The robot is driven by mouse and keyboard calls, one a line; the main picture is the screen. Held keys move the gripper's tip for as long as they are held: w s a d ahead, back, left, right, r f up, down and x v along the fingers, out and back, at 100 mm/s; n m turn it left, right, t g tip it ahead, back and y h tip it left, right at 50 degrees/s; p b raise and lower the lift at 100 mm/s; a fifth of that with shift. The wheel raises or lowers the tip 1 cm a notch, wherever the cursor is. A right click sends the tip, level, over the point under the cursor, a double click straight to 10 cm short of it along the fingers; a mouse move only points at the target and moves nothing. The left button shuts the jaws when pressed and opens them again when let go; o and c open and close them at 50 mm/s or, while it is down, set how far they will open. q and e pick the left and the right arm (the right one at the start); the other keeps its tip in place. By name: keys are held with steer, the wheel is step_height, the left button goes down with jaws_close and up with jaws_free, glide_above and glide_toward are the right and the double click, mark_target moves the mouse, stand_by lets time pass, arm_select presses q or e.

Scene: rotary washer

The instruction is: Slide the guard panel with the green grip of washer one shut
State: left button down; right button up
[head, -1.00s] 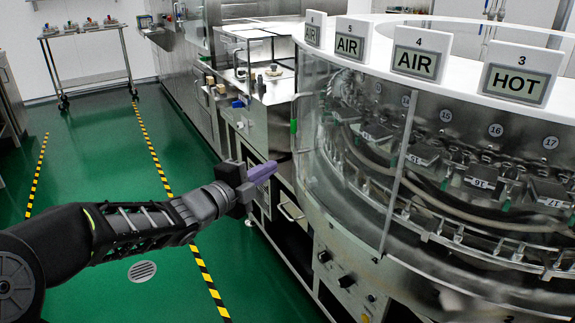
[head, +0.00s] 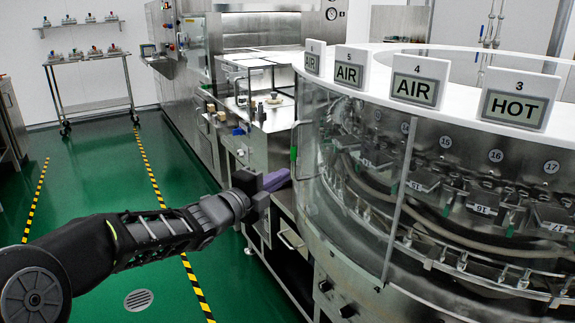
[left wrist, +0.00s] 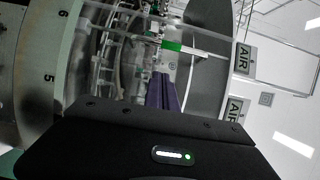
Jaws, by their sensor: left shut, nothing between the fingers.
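The rotary washer (head: 545,65) fills the right of the head view. A clear curved guard panel (head: 345,205) covers part of its front. The small green grip (head: 293,154) is on the panel's left edge; a green grip (left wrist: 171,46) also shows in the left wrist view, ahead of the fingers. My left gripper (head: 277,180) is shut and empty, its purple fingers just below and left of the green grip in the head view. The fingers (left wrist: 162,92) point toward the grip in the wrist view. Whether they touch the panel I cannot tell. My right gripper is out of view.
A steel bench (head: 262,120) with small parts stands behind the gripper, left of the washer. Knobs (head: 347,310) are below the panel. Number signs, such as the HOT sign (head: 515,105), stand on the washer top. Green floor (head: 95,180) is free at left.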

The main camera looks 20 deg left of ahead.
arm_select(q)
steer(key=w+p, duration=0.1)
steer(key=w, duration=0.6)
steer(key=shift+a, duration=0.3)
steer(key=shift+w, duration=0.1)
